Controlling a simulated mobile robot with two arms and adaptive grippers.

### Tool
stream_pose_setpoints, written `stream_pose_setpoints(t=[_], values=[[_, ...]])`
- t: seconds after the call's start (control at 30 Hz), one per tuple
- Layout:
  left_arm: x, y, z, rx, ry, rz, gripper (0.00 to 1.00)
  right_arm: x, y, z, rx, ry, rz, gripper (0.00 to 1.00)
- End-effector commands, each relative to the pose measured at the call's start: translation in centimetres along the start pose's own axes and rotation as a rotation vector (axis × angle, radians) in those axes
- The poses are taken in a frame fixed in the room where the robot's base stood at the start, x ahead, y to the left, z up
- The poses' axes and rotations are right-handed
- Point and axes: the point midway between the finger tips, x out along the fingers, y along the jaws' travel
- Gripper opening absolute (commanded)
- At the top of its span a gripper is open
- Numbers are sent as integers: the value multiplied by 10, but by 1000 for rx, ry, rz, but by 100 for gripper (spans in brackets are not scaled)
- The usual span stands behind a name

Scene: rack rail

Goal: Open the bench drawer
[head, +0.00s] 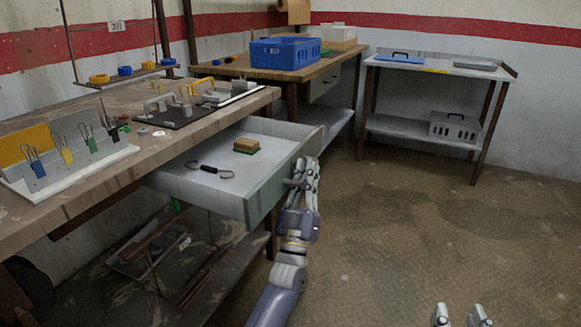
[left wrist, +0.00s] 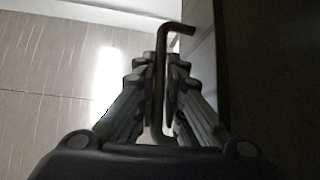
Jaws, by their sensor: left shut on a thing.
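The bench drawer (head: 215,185) is pulled well out of the near workbench (head: 150,165), and its inside shows. In it lie a wood-backed brush (head: 246,146) with a green underside and a black tool (head: 210,170) with hooked ends. My left gripper (head: 304,172) is at the drawer's front panel (head: 268,192). In the left wrist view its fingers (left wrist: 160,85) are shut on the dark bar handle (left wrist: 160,75), whose bent end sticks out beyond them. In the head view the handle is hidden by the gripper. My right gripper (head: 460,316) is low at the bottom edge, its two fingertips apart.
The near bench top holds a rack with padlocks (head: 65,155) and a dark plate with metal handles (head: 180,108). A blue crate (head: 285,53) stands on the far bench. A side table (head: 440,65) stands against the back wall. The floor (head: 410,220) right of the drawer is clear.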

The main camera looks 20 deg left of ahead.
Motion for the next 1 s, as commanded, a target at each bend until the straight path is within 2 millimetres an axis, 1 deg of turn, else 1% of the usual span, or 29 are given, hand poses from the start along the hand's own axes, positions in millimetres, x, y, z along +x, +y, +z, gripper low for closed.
stream_pose_setpoints(t=[0.1, 0.2, 0.57, 0.6, 0.63, 0.9, 1.0], values=[[-2, 7, 3, 0, -4, -2, 0, -1, 1, 5, -1, -25, 2, 40], [-3, 10, 3, 1, -3, -2, 0, -1, 1, 7, -1, -36, 2, 40], [-4, 11, 4, 1, -4, -1, 0, -1, 1, 8, -1, -39, 2, 40], [-4, 11, 4, 1, -3, -1, 16, -1, 1, 8, -1, -39, 2, 40], [-4, 11, 4, 1, -3, -1, 18, -1, 1, 8, -1, -39, 2, 40], [-2, 11, 3, 1, -2, -1, 18, -1, 1, 8, -1, -38, 2, 40], [-5, 11, 3, 1, -2, -1, 18, -1, 1, 8, -1, -38, 2, 40]])
